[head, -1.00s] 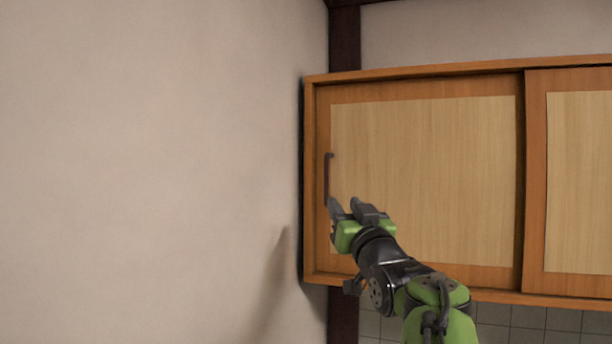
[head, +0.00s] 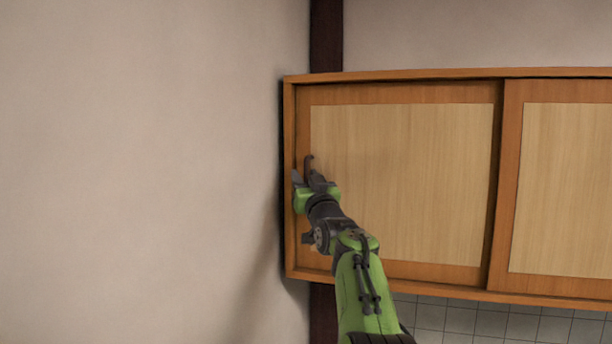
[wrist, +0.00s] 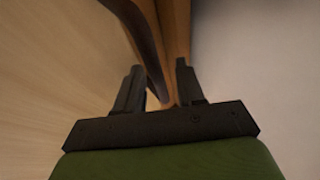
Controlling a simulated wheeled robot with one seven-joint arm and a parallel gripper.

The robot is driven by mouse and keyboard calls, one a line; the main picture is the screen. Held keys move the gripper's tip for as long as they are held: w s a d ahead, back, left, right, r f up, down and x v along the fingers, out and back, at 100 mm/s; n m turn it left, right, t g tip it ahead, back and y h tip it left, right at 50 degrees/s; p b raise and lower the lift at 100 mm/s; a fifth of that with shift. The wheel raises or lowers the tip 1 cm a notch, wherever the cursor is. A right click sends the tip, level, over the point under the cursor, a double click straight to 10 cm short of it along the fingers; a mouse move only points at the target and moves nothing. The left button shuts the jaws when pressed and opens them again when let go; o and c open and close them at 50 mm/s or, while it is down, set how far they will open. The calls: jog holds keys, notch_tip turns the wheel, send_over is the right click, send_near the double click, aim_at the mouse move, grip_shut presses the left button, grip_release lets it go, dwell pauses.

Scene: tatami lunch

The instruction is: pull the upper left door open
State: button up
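The upper left door (head: 410,175) is a pale wood panel in an orange-brown frame, and it looks closed. Its dark bar handle (head: 308,164) is upright near the door's left edge, and its lower part is hidden behind my gripper. My gripper (head: 305,179) is at the handle, with its fingers apart. In the wrist view the dark handle (wrist: 149,45) runs down between the two spread fingers of my gripper (wrist: 159,78). I cannot tell whether either finger touches it.
A plain wall (head: 140,170) stands close to the cabinet's left side. A second door (head: 565,190) is to the right of the first. The cabinet's lower edge (head: 450,288) runs above grey tiles (head: 470,318).

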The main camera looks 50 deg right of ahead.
grip_shut()
jog(key=shift+s+f, duration=0.1)
jog(key=shift+s, duration=0.05)
